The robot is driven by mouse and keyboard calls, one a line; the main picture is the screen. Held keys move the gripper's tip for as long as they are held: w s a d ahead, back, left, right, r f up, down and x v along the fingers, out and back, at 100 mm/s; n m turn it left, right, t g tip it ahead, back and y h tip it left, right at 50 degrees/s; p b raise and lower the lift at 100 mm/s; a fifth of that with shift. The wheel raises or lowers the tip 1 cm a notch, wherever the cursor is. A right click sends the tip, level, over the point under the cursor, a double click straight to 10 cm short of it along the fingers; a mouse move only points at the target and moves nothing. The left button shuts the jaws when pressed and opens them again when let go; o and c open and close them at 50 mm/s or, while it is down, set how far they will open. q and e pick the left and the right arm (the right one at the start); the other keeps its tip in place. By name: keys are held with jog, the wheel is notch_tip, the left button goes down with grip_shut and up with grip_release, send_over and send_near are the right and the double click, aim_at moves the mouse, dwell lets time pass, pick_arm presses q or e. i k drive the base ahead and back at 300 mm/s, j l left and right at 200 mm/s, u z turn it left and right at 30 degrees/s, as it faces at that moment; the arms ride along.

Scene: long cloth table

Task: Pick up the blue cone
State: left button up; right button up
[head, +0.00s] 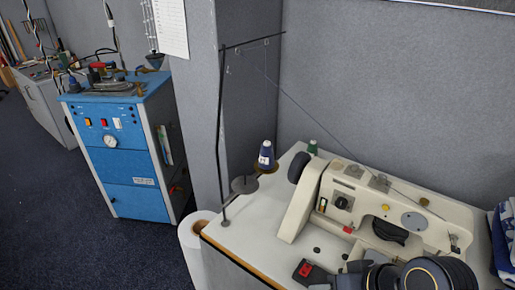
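The blue cone (265,155) is a small dark blue spool of thread with a pale label. It stands upright near the back left corner of the cream table (262,214), on or just behind a brown round base. A dark rounded machine part stands just to its right. Dark, gold-ringed links of my own arm show at the bottom right edge, well in front of the cone. I can make out neither gripper, and nothing touches the cone.
A cream sewing machine (350,200) fills the table's middle. A green cone (312,147) stands behind it. A black thread stand (220,130) rises at the table's left edge, beside a white roll (193,250). A blue boiler cabinet (125,150) stands left on open floor.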

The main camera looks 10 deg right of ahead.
aim_at(266, 161)
jog(key=i+j+z, duration=0.1)
jog(key=i+j, duration=0.3)
jog(key=i+j+z, duration=0.1)
jog(key=i+j, duration=0.3)
jog(key=j, duration=0.15)
jog(key=i+j+z, duration=0.1)
jog(key=i+j, duration=0.3)
jog(key=j, duration=0.1)
